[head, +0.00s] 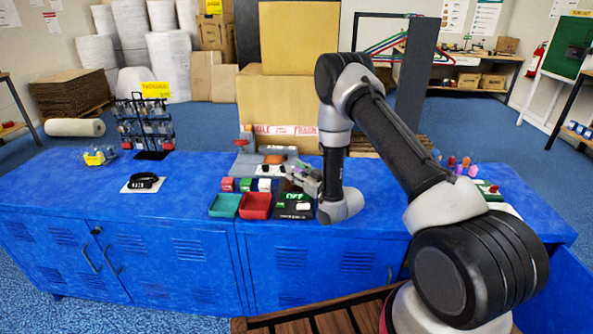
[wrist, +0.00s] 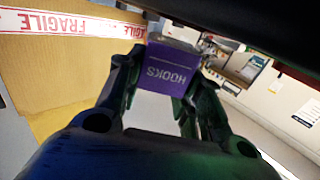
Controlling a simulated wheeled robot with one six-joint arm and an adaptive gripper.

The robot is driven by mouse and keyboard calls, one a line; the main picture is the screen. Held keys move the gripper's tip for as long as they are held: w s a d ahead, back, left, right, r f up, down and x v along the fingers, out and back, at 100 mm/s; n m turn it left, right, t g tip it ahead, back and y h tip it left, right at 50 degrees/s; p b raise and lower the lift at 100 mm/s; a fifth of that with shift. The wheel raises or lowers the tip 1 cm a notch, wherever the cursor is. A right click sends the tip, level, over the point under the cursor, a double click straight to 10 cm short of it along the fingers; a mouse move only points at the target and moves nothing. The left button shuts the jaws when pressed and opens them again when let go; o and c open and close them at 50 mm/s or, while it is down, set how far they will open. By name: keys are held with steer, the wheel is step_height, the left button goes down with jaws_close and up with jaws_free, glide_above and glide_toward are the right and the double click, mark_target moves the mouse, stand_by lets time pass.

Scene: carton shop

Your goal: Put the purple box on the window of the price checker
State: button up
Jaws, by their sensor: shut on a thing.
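The purple box (wrist: 168,70), printed "HOOKS", is between the two fingers of my gripper (wrist: 165,78) in the wrist view, and both fingers close on its sides. In the head view my gripper (head: 300,180) is above the back of a dark device with a green lit "OFF" display, which appears to be the price checker (head: 293,207). The purple box is hard to make out in the head view. My gripper and arm hide part of the device, and its window cannot be told apart clearly.
A teal tray (head: 224,205) and a red tray (head: 257,206) stand left of the device on the blue cabinet top (head: 185,190). Small red, green and white boxes (head: 246,184) sit behind them. Large cartons (head: 288,105) rise behind. The left middle of the top is mostly clear.

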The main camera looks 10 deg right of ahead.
steer(key=o, duration=1.1)
steer(key=shift+o, duration=0.2)
